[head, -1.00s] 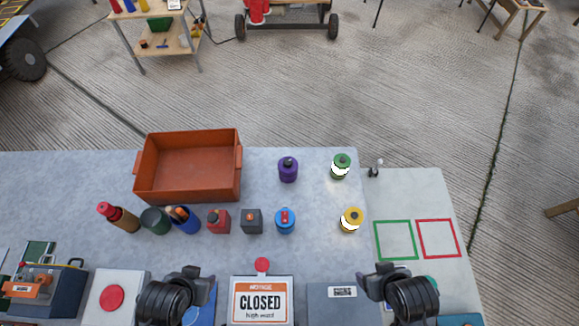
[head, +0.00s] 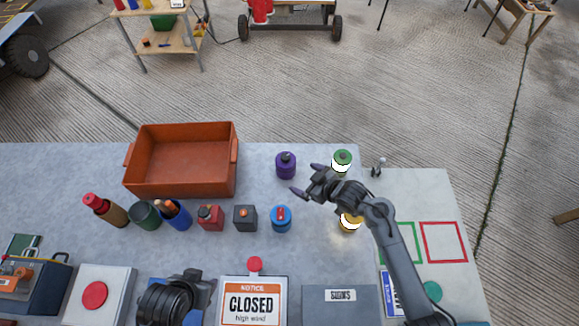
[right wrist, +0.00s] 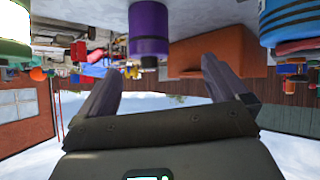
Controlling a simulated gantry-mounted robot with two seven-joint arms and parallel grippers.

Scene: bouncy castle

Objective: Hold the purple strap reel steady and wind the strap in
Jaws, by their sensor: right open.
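The purple strap reel (head: 286,165) stands upright on the grey table to the right of the orange bin. My right gripper (head: 306,180) is open and empty just right of the reel, its fingers pointing toward it and apart from it. In the right wrist view, which is upside down, the reel (right wrist: 148,30) shows beyond and between the two spread fingers (right wrist: 160,75). No loose strap can be made out.
A green-topped reel (head: 342,160) stands close behind my right gripper. A blue reel (head: 281,219) stands in front of the purple one. The orange bin (head: 180,190) is to the left.

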